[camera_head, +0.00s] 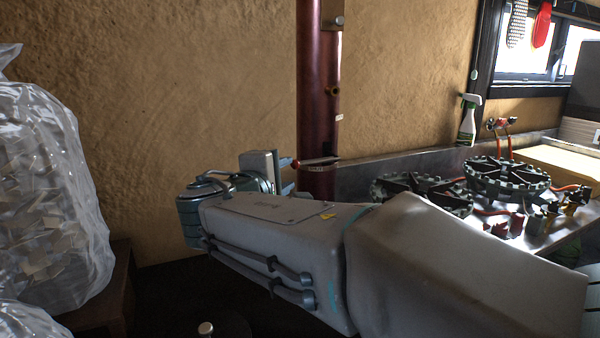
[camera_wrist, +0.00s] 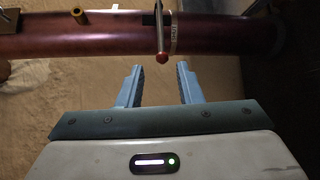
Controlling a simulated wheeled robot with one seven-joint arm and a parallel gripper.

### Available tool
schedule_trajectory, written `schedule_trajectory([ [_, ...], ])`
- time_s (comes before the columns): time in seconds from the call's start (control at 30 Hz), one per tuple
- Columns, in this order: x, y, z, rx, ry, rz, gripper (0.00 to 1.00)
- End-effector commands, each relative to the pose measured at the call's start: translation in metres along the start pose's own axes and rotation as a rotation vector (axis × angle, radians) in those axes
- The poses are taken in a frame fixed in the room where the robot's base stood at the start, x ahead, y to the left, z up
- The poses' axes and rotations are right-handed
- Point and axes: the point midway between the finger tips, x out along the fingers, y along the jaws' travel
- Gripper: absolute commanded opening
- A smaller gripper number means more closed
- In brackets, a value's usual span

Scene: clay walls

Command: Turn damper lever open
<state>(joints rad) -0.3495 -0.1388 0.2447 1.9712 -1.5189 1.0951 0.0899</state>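The damper lever (camera_head: 318,161) is a thin metal rod with a red knob, sticking out sideways from a dark red upright pipe (camera_head: 318,100). In the wrist view the lever (camera_wrist: 160,30) crosses the pipe (camera_wrist: 110,38), and its red knob (camera_wrist: 162,58) hangs just beyond my fingertips, nearly between them. A label band sits on the pipe beside the lever. My gripper (camera_wrist: 160,68) is open and empty, its two blue fingers pointing at the pipe. In the head view my arm hides most of the gripper (camera_head: 285,172), close to the knob.
Clear plastic bags (camera_head: 50,190) of pale pieces fill the left side. A clay wall (camera_head: 200,90) rises behind the pipe.

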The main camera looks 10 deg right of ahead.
Motion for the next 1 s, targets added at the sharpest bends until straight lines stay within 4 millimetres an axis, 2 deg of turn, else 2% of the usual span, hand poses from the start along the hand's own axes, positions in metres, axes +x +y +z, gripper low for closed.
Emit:
schedule_trajectory([
  [0.17, 0.026, -0.001, 0.001, 0.000, -0.005, -0.002, 0.32],
  [0.4, 0.079, -0.001, 0.001, 0.000, -0.005, -0.004, 0.32],
  [0.6, 0.114, -0.001, 0.002, -0.001, -0.004, -0.004, 0.32],
  [0.8, 0.131, -0.001, 0.002, 0.000, -0.003, -0.003, 0.32],
  [1.0, 0.135, 0.000, 0.001, 0.001, -0.001, -0.003, 0.32],
])
